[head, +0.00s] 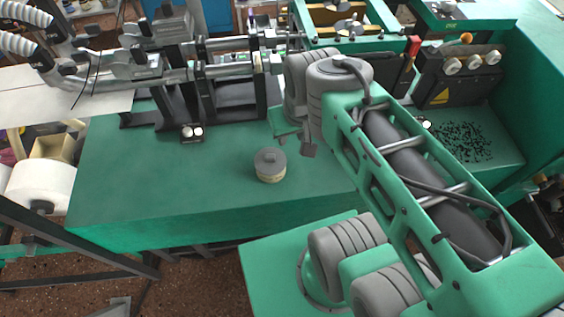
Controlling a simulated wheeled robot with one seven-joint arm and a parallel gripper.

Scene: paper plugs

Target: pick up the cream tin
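My arm reaches in from the lower right. My gripper (309,150) is just above and to the right of the tin in the picture, apart from it. Only a small grey part of it shows below the wrist. Its fingers are mostly hidden, so I cannot tell whether it is open or shut.
Metal machinery with rods and black brackets (215,85) stands along the back of the bench. A small block with two white knobs (192,133) sits behind and left of the tin. A green machine housing (535,85) is at right. The bench left of the tin is clear.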

